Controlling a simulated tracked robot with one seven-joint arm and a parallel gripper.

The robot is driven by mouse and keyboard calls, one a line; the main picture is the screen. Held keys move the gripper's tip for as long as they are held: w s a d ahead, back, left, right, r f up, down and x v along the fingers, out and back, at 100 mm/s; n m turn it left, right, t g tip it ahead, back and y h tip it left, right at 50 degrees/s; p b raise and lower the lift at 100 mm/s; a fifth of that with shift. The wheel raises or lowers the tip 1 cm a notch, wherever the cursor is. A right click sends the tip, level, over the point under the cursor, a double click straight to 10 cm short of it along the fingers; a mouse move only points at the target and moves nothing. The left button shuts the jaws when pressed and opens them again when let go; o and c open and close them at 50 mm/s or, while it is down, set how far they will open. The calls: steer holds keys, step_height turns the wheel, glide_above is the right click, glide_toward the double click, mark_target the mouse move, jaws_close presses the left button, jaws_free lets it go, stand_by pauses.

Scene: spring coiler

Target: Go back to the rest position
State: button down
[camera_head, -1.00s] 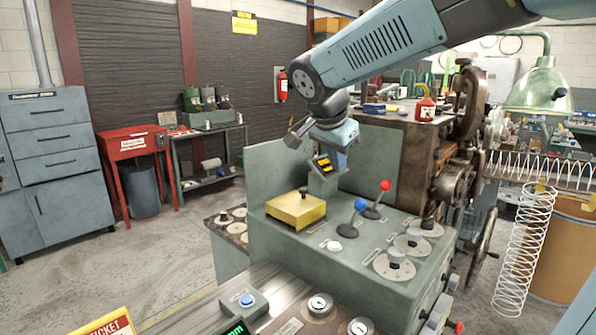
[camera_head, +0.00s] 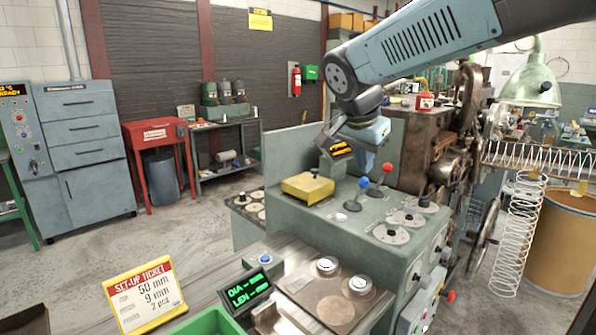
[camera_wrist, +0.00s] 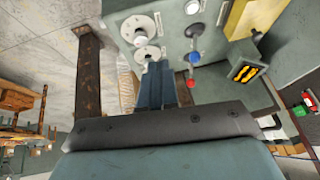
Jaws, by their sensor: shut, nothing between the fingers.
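My gripper (camera_head: 367,160) hangs from my raised arm over the back part of the green-grey control console (camera_head: 300,215). In the wrist view its blue fingers (camera_wrist: 155,87) are together with nothing between them. It is above the console, near the red-knobbed lever (camera_head: 387,167) and the blue-knobbed lever (camera_head: 363,183). Both levers also show in the wrist view, just right of the fingers. I cannot tell the exact gap between the fingertips and the console.
A yellow box (camera_head: 308,188) and round dials (camera_head: 391,232) are on the console top. The coiling machine (camera_head: 430,140) stands behind, with a hanging spring (camera_head: 522,235) at right. In front are a set-up ticket (camera_head: 145,297) and a green readout (camera_head: 250,290). Open floor lies left.

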steer(key=s+d+f+n+y, duration=0.1)
steer(key=s+d+f+n, duration=0.2)
steer(key=s, duration=0.6)
steer(key=s+d+f+n+y, duration=0.1)
steer(key=s+d+f+n, duration=0.2)
steer(key=s+d+n, duration=0.3)
steer(key=s, duration=0.2)
steer(key=shift+s+d+t+y, duration=0.3)
steer(key=shift+s+d+y, duration=0.05)
steer(key=shift+s+y, duration=0.05)
steer(key=shift+s, duration=0.1)
